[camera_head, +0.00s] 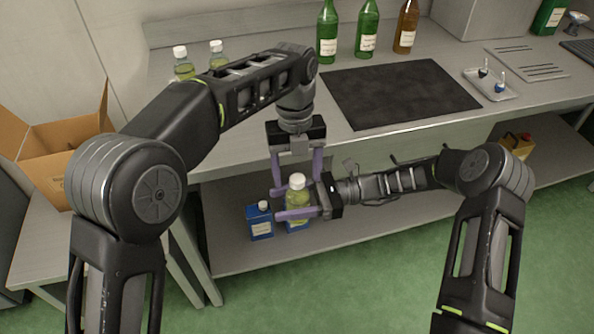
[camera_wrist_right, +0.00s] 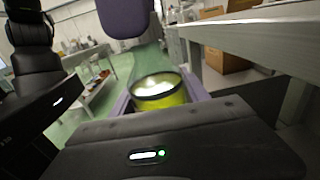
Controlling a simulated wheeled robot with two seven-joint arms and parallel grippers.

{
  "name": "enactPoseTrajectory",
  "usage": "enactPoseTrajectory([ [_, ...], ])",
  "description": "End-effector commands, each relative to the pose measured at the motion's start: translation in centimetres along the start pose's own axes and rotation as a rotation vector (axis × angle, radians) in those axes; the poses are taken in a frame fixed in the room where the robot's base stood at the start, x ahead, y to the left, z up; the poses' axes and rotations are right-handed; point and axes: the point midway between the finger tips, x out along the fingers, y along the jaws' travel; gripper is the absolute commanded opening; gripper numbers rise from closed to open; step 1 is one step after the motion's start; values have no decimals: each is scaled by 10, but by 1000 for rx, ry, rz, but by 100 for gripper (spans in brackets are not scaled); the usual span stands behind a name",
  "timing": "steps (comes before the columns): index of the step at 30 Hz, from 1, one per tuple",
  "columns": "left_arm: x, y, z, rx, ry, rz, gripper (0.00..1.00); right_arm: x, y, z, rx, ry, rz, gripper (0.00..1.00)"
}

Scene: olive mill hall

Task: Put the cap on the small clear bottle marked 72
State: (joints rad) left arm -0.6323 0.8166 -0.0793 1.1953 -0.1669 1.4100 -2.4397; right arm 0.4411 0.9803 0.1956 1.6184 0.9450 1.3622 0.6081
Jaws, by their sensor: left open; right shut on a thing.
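A small clear bottle (camera_head: 297,203) of yellow-green liquid is held upright in front of the counter by my right gripper (camera_head: 306,201), shut on its sides. A white cap (camera_head: 297,180) shows at its top; I cannot tell how firmly it sits. The number on the bottle is not readable. In the right wrist view the bottle (camera_wrist_right: 160,95) shows as a yellow-green round body between the fingers. My left gripper (camera_head: 297,178) points down from above, open, its fingers on either side of the cap, apparently apart from it. One purple left finger also shows in the wrist view.
Two similar white-capped bottles (camera_head: 183,65) stand at the counter's back left. Green and brown bottles (camera_head: 367,30) stand behind a dark mat (camera_head: 400,93). A small tray (camera_head: 491,92) lies right. Blue containers (camera_head: 260,225) stand on the lower shelf (camera_head: 370,222); an open carton (camera_head: 65,140) is left.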

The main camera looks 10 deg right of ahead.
Motion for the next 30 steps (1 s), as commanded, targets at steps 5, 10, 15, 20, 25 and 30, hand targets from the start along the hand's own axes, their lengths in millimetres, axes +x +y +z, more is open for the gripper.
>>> enactPoseTrajectory([
  [5, 0, 0, 0, 0, 0, 0, 76, 0, 0, 1, -1, -2, 0, 0],
  [10, 0, 0, 0, 0, 0, 0, 76, 0, 0, 1, -1, -2, 0, 0],
  [15, 0, 0, 0, 0, 0, 0, 76, 0, 0, 1, -1, -2, 0, 0],
  [20, 0, 0, 0, -11, 2, -1, 76, 0, 0, 1, -1, -2, 0, 0],
  [25, 2, 1, 0, -70, 6, -5, 76, 0, 0, 1, -1, -2, 0, 0],
  [30, 3, 2, -1, -195, 9, -17, 76, 0, 0, 1, -1, -2, 0, 0],
])
